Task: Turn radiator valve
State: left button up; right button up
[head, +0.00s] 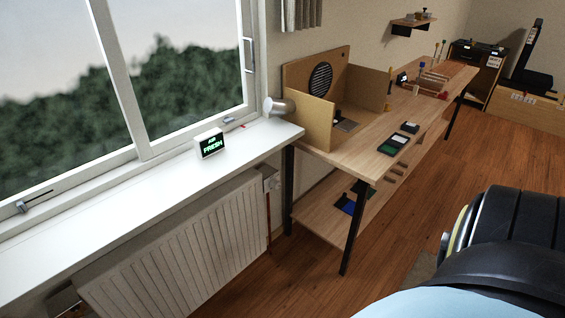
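The white ribbed radiator (175,255) stands below the window sill, left of the workbench. A small pale radiator valve (272,184) sits at its upper right end, just under the sill, with a thin pipe running down below it. The valve is small in the picture and its turned position cannot be told. Neither of my grippers is in view.
The white sill (130,210) overhangs the radiator and carries a small box with green lit text (209,145). A metallic cup-like object (279,106) is near its right end. The wooden workbench (345,157), with dark legs, stands right of the valve. Bare wooden floor (320,270) lies in front.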

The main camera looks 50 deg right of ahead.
aim_at(274, 184)
jog(key=z, duration=1.6)
jog(key=i, duration=0.2)
jog(key=u, duration=0.15)
